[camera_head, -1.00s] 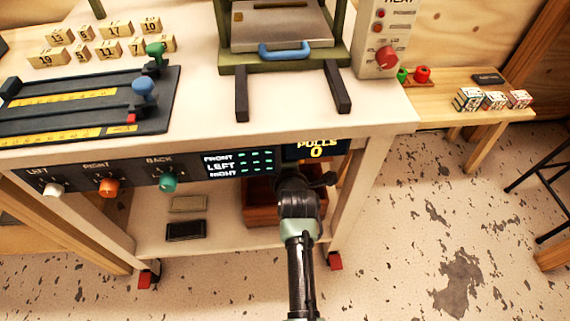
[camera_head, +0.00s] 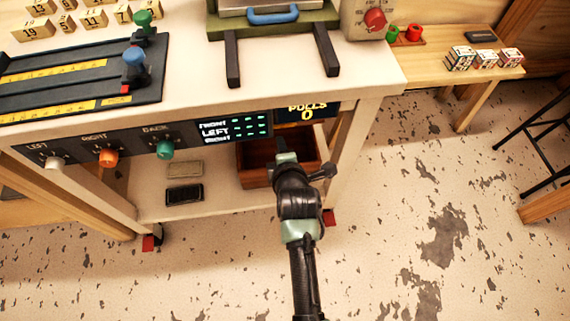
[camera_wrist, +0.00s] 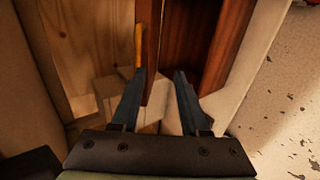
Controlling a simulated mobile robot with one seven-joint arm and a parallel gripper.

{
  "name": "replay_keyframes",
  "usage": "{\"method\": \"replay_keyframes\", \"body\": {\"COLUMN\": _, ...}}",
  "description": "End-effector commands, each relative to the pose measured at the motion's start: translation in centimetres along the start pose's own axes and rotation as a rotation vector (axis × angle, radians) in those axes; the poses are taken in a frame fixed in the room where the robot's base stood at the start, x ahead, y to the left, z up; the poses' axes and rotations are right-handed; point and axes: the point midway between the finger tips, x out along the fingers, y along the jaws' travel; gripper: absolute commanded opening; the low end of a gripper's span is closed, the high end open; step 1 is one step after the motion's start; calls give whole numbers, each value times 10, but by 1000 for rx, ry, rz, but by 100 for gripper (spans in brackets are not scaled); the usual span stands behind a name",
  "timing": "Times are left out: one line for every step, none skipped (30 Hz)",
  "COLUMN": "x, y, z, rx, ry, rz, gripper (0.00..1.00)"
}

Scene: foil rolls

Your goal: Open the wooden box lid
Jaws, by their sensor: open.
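The wooden box (camera_head: 254,176) is reddish brown and sits on the cart's lower shelf, partly hidden by my arm and the cart's front panel. In the wrist view, its dark reddish interior (camera_wrist: 203,40) shows on the right. A thin brown wooden panel (camera_wrist: 151,70) points down between my fingers, with a yellow-orange strip (camera_wrist: 138,45) along its left side. I cannot tell whether this panel is the lid or a wall. My gripper (camera_wrist: 159,74) is open, its two dark fingers on either side of the panel's end. Contact is not clear.
The cart's tabletop (camera_head: 190,115) and its front panel with knobs and display (camera_head: 233,128) overhang the box. A cart leg (camera_head: 352,150) stands at the right.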

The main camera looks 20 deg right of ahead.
Motion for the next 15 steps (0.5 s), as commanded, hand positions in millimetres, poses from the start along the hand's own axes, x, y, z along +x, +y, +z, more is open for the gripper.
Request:
{"method": "replay_keyframes", "body": {"x": -10, "y": -5, "z": 0, "rx": 0, "ry": 0, "rz": -3, "gripper": 45}}
{"method": "replay_keyframes", "body": {"x": -14, "y": -8, "z": 0, "rx": 0, "ry": 0, "rz": -3, "gripper": 45}}
{"method": "replay_keyframes", "body": {"x": -20, "y": -13, "z": 0, "rx": 0, "ry": 0, "rz": -3, "gripper": 45}}
{"method": "replay_keyframes", "body": {"x": -24, "y": -16, "z": 0, "rx": -1, "ry": 0, "rz": -3, "gripper": 45}}
{"method": "replay_keyframes", "body": {"x": -27, "y": -18, "z": 0, "rx": -1, "ry": 0, "rz": -2, "gripper": 45}}
{"method": "replay_keyframes", "body": {"x": -31, "y": -21, "z": 0, "rx": -1, "ry": 0, "rz": -2, "gripper": 45}}
{"method": "replay_keyframes", "body": {"x": -34, "y": -24, "z": -1, "rx": -1, "ry": 1, "rz": -2, "gripper": 45}}
{"method": "replay_keyframes", "body": {"x": -36, "y": -25, "z": -1, "rx": -1, "ry": 1, "rz": -1, "gripper": 45}}
{"method": "replay_keyframes", "body": {"x": -39, "y": -28, "z": -1, "rx": -1, "ry": 1, "rz": -1, "gripper": 45}}
{"method": "replay_keyframes", "body": {"x": -41, "y": -29, "z": -1, "rx": 0, "ry": 1, "rz": -1, "gripper": 45}}
{"method": "replay_keyframes", "body": {"x": -42, "y": -30, "z": -1, "rx": 0, "ry": 1, "rz": -1, "gripper": 45}}
{"method": "replay_keyframes", "body": {"x": -44, "y": -31, "z": 0, "rx": 0, "ry": 1, "rz": -1, "gripper": 45}}
{"method": "replay_keyframes", "body": {"x": -45, "y": -32, "z": 0, "rx": 0, "ry": 1, "rz": 0, "gripper": 45}}
{"method": "replay_keyframes", "body": {"x": -45, "y": -32, "z": 0, "rx": 0, "ry": 1, "rz": 0, "gripper": 45}}
{"method": "replay_keyframes", "body": {"x": -46, "y": -33, "z": 0, "rx": 0, "ry": 0, "rz": 1, "gripper": 45}}
